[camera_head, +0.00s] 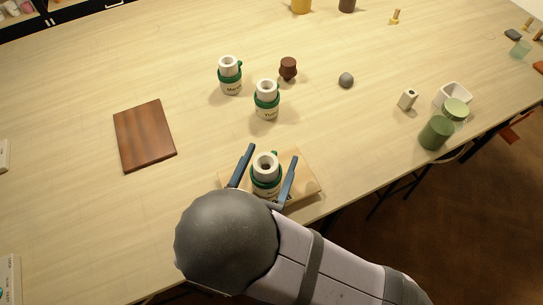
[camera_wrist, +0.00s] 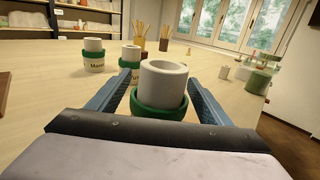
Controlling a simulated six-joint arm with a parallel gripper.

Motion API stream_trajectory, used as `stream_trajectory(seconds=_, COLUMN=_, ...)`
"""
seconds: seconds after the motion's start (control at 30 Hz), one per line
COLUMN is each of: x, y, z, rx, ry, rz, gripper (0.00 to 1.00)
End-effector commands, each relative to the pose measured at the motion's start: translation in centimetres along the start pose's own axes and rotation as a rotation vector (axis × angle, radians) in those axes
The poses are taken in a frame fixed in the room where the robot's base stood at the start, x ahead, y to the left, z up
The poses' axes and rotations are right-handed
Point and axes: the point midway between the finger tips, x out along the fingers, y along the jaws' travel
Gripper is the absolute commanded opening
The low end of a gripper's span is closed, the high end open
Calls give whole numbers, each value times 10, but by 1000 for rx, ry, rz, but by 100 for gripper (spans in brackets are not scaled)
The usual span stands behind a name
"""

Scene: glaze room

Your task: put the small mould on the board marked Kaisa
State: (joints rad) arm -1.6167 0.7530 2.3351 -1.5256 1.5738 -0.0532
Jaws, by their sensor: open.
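A white cylindrical mould with a green band (camera_head: 265,182) stands upright on a pale wooden board (camera_head: 306,185) at the table's near edge. My gripper (camera_head: 270,154) is open, with a finger on each side of this mould. The mould also shows between the fingers in the wrist view (camera_wrist: 162,82); contact cannot be told. Two similar labelled moulds stand farther back, one at left (camera_head: 230,78) and one nearer the middle (camera_head: 267,103). Their labels are too small to read surely. A dark brown board (camera_head: 145,135) lies bare at left. I can read no Kaisa mark on either board.
A small dark red cup (camera_head: 288,68) and a grey lump (camera_head: 346,80) sit behind the moulds. Green cups (camera_head: 436,132), a white block (camera_head: 408,99) and a white tray (camera_head: 442,95) stand at right. The table between the dark board and the moulds is clear.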

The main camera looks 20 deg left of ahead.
Motion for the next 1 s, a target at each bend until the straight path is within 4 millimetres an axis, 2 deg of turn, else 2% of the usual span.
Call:
stream_trajectory(seconds=0.2, x=-30, y=1, z=-2, rx=1, ry=0, rz=5, gripper=72)
stream_trajectory(seconds=0.43, x=-54, y=1, z=-1, rx=1, ry=1, rz=3, gripper=72)
stream_trajectory(seconds=0.6, x=-60, y=0, z=-1, rx=0, ry=1, rz=1, gripper=72)
stream_trajectory(seconds=1.0, x=-61, y=0, z=0, rx=0, ry=0, rz=0, gripper=72)
